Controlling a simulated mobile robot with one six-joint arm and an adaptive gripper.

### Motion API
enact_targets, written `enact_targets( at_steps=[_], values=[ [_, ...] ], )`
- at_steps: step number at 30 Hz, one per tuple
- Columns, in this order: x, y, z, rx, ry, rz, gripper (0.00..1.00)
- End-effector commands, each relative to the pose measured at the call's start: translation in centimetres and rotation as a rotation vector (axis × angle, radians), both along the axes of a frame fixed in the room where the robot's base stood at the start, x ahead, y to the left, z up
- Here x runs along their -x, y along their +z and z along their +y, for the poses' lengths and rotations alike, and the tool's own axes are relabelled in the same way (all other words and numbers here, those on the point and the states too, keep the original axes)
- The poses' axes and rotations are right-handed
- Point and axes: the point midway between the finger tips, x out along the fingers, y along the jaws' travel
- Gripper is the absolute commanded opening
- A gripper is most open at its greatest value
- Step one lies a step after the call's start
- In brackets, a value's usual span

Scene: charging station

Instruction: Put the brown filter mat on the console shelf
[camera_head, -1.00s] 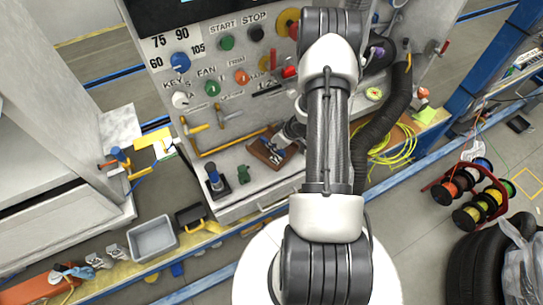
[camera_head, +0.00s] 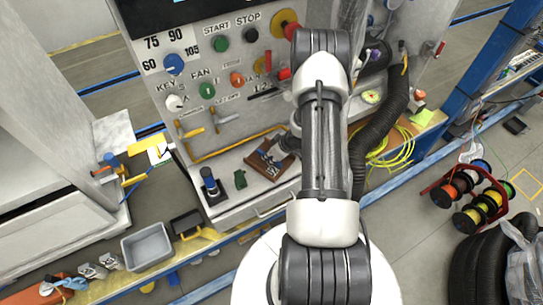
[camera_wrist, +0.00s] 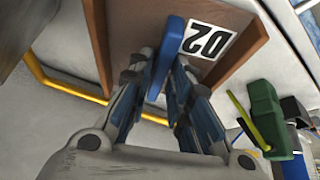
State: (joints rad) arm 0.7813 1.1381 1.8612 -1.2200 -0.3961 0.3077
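The brown filter mat (camera_head: 268,166) appears as a flat brown piece with blue and dark parts on the grey console shelf (camera_head: 232,206), at the foot of the panel. In the wrist view, a brown panel (camera_wrist: 241,48) with raised edges and a white "D2" label fills the upper middle; I take it to be the mat. A blue bar stands up from it. My gripper (camera_wrist: 163,68) has one finger on each side of this bar. The fingers are close to it, but whether they press on it is unclear. In the head view my arm partly hides the gripper.
A black-and-blue knob (camera_head: 210,184) and a small green part (camera_head: 240,180) stand left of the mat. A yellow pipe (camera_head: 222,150) runs behind it. A black hose (camera_head: 372,150) hangs to the right. A grey bin (camera_head: 147,247) sits lower left.

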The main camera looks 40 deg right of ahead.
Motion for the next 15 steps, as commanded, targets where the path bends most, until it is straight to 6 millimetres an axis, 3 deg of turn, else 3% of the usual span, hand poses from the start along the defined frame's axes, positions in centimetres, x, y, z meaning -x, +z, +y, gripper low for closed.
enact_targets(
  at_steps=[4,15],
  values=[
    [0.01,0.02,0.01,0.0,0.0,0.0,0.31],
    [0.01,0.46,0.01,0.0,0.0,0.0,0.31]
  ],
)
